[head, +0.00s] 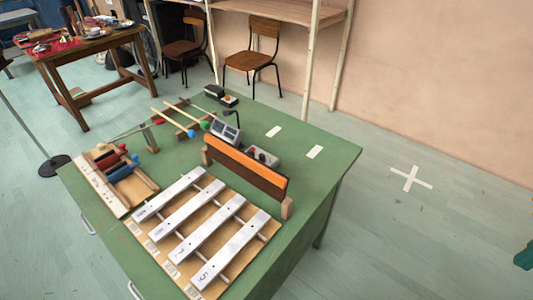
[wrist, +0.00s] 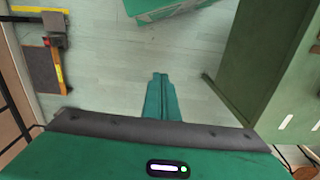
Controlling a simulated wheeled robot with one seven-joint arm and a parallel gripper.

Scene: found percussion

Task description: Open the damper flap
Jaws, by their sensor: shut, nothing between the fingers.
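The flap is not recognisable in the wrist view. A small green part at the right edge of the head view looks like mine.
Small grey boxes (head: 263,156) sit behind the flap. Mallets (head: 168,120) and a wooden block with red and blue cylinders (head: 120,168) lie left. In the wrist view, a green furniture side (wrist: 268,55) stands right. Floor marked with a white cross (head: 410,179) is clear.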

